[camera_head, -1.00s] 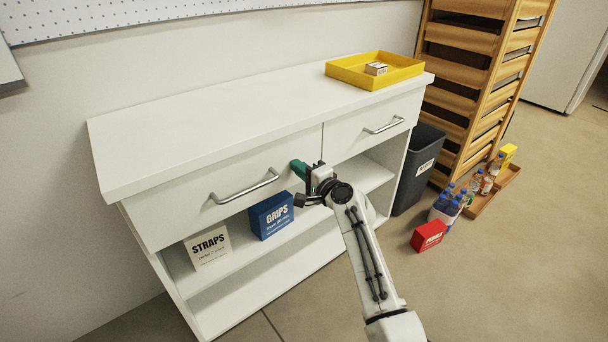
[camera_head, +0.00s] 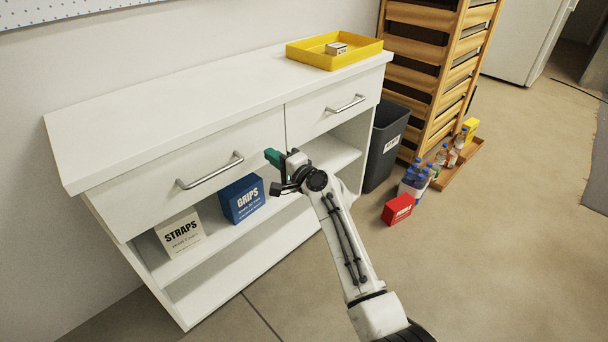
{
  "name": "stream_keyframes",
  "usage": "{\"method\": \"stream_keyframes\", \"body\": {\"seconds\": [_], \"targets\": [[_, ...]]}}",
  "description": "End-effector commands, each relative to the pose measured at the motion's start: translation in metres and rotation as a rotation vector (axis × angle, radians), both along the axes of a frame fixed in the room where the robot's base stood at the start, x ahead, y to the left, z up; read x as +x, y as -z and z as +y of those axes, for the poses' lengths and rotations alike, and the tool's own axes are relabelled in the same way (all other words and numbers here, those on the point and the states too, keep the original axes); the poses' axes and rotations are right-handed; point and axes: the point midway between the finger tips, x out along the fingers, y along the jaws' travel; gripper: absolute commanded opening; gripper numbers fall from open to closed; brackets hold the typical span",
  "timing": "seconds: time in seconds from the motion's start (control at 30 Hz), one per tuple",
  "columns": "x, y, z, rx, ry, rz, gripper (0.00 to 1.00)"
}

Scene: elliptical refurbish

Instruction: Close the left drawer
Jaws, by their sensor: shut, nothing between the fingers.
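The left drawer (camera_head: 150,192) is the wide white front at the cabinet's left, with a silver bar handle (camera_head: 211,171). It looks flush, or nearly flush, with the right drawer (camera_head: 318,118); I cannot make out any small gap. My gripper (camera_head: 272,157), with teal fingertips, is shut and empty. It is in front of the left drawer's lower right end, right of the handle and near the seam between the drawers. I cannot tell whether it touches the drawer front. It hides that lower corner.
A yellow tray (camera_head: 300,57) with a small box sits on the cabinet top. Straps (camera_head: 180,234) and grips (camera_head: 242,199) boxes stand on the shelf below. A grey bin (camera_head: 386,145), wooden rack, bottles and a red box (camera_head: 398,210) are right. The front floor is open.

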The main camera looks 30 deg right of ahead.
Motion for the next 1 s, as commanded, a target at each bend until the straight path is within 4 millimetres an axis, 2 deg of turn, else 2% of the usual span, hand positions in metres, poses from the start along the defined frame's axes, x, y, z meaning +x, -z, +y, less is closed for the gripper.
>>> {"method": "stream_keyframes", "body": {"seconds": [0.53, 0.7, 0.93, 1.0], "targets": [[-0.076, -0.001, -0.026, 0.0, 0.001, 0.001, 0.0], [-0.089, 0.0, -0.03, 0.001, 0.001, 0.0, 0.0], [-0.093, 0.001, -0.031, -0.004, 0.0, 0.002, 0.0], [-0.106, 0.015, -0.025, -0.071, -0.029, 0.03, 0.0]]}}
